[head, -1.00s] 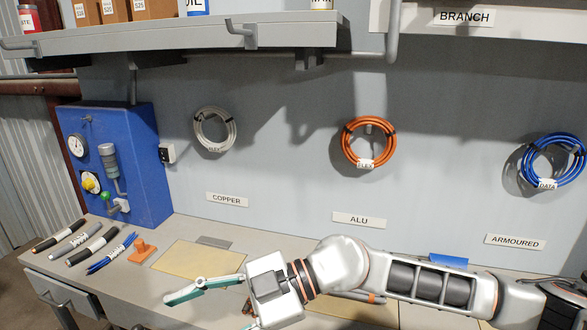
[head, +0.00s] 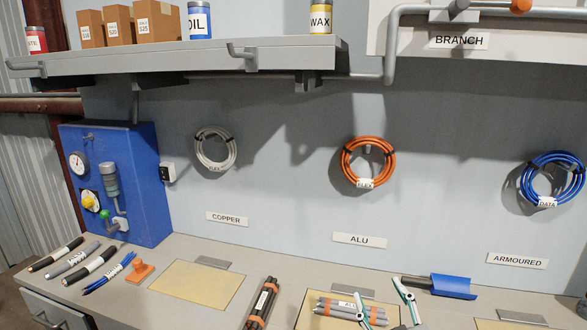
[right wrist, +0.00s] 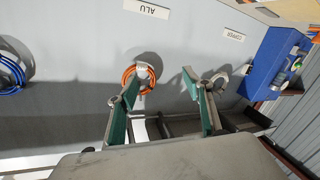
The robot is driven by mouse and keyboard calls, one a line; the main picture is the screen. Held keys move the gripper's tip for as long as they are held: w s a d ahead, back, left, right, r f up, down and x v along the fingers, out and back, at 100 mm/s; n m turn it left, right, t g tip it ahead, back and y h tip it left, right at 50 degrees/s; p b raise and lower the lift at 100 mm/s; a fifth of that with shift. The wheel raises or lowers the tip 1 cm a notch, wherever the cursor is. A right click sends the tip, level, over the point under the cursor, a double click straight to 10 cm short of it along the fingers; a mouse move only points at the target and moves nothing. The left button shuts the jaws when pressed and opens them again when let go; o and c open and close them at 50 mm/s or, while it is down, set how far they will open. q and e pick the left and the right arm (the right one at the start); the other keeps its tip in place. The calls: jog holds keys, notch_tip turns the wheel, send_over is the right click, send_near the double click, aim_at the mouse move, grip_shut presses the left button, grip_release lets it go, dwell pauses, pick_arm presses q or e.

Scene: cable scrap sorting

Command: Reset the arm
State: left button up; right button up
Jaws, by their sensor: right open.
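My right gripper (head: 379,294) reaches up from the bottom edge of the head view, its two green-lined fingers spread apart and empty. Its fingers show over the area of the ALU mat (head: 306,318), in front of a bundle of grey cables with orange bands (head: 338,309); I cannot tell how high above the bench they are. The right wrist view also shows the open fingers (right wrist: 152,92), with nothing gripped and the wall beyond. The rest of my right arm is below the head view. My left gripper is not in view.
Black cables with orange bands (head: 262,303) lie left of the grey bundle. The COPPER mat (head: 197,283) is bare. Several cable pieces (head: 80,265) and an orange stamp-like block (head: 140,271) lie at left. A shelf (head: 180,60) overhangs the back.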

jog(key=s+d+f+n+g+h, duration=0.2)
jog(key=s+d+f+g+h, duration=0.6)
jog(key=s+d+f, duration=1.2)
pick_arm(q)
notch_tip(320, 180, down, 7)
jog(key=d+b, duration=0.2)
jog(key=b, duration=0.7)
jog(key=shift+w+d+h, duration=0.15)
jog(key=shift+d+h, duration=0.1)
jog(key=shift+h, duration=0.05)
pick_arm(e)
jog(key=a+f+m+y, duration=0.1)
jog(key=a+f+y, duration=0.3)
jog(key=a+f, duration=0.4)
jog(key=a+f+m+t+y, duration=0.1)
jog(key=a+f+m+y, duration=0.1)
jog(key=a+f+y, duration=0.3)
jog(key=a+f, duration=0.4)
jog(key=f, duration=0.7)
jog(key=shift+a+y, duration=0.2)
jog(key=shift+y, duration=0.1)
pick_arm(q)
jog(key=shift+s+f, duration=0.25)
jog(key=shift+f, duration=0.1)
